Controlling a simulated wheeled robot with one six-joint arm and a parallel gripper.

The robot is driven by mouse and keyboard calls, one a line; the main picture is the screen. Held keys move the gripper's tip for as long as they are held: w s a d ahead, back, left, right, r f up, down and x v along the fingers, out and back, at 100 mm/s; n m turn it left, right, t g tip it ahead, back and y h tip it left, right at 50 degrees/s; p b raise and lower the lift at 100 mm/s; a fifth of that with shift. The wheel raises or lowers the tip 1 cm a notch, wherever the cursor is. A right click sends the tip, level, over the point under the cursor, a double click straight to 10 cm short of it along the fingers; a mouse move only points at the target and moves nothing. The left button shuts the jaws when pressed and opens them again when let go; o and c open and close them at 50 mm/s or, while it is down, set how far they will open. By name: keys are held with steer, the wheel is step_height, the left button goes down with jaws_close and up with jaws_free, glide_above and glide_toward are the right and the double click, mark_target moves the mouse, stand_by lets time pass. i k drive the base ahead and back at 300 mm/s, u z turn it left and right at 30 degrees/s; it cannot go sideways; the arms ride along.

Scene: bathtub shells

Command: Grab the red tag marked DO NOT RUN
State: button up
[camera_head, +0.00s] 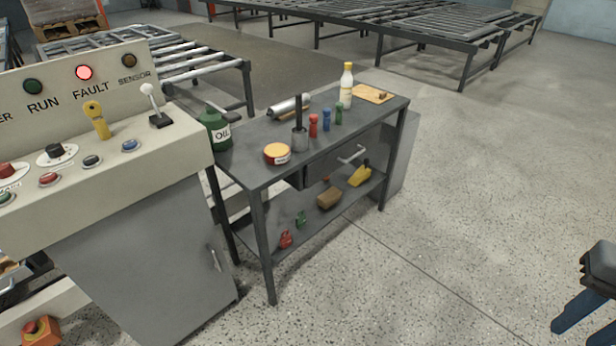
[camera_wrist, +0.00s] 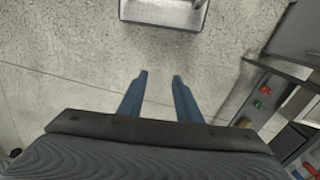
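I cannot make out a red tag with readable DO NOT RUN lettering in either view. A small red object (camera_head: 285,239) lies on the lower shelf of the grey workbench (camera_head: 240,170), beside a small green one (camera_head: 301,220). Both also seem to show in the wrist view, the red one (camera_wrist: 265,90) and the green one (camera_wrist: 258,104). My gripper (camera_head: 577,328) is at the bottom right of the head view, far from the bench. In the wrist view my gripper (camera_wrist: 160,76) has its two blue fingers apart, with nothing between them, over bare floor.
The bench top holds a green oil can (camera_head: 216,128), a round tin (camera_head: 277,153), several coloured cylinders and a white bottle (camera_head: 346,86). A drawer (camera_head: 330,166) with a handle is below. A control console (camera_head: 140,240) with a lit FAULT lamp stands left. The floor at right is clear.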

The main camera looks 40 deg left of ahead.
mark_target(285, 241)
steer(key=u, duration=0.9)
steer(key=i, duration=0.8)
steer(key=u, duration=0.65)
